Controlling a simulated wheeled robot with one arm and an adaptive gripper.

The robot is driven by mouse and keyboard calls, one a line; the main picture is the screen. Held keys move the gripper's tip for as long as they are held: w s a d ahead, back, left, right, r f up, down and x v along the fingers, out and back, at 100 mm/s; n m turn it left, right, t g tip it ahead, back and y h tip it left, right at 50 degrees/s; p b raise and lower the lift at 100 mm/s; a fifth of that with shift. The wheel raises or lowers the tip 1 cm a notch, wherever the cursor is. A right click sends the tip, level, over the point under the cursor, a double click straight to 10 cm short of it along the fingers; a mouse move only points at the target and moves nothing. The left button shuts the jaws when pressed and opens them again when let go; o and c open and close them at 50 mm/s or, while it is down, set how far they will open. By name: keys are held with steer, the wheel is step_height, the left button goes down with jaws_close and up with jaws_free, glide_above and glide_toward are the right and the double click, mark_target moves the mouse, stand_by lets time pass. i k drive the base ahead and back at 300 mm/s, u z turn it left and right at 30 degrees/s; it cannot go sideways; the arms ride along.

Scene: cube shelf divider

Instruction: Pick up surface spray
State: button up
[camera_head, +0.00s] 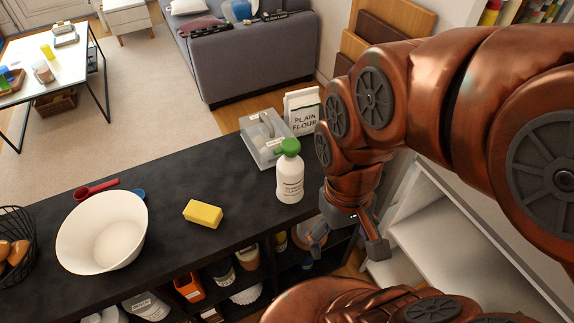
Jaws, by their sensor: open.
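The surface spray is a white bottle (290,180) with a green top, and it stands upright on the black shelf top near its right end. My gripper (342,247) points down to the right of the bottle, beyond the shelf top's right end. Its fingers are spread apart, with nothing seen between them. The bottle stands apart from the fingers in this view.
A yellow sponge (203,214), a white bowl (102,232) and a red spoon (97,188) lie left of the bottle. Several items fill the cubes below. White shelving (430,215) stands at right.

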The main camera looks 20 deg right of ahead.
mark_target(289, 170)
steer(key=u, duration=0.75)
steer(key=k, duration=0.9)
steer(key=u, duration=0.25)
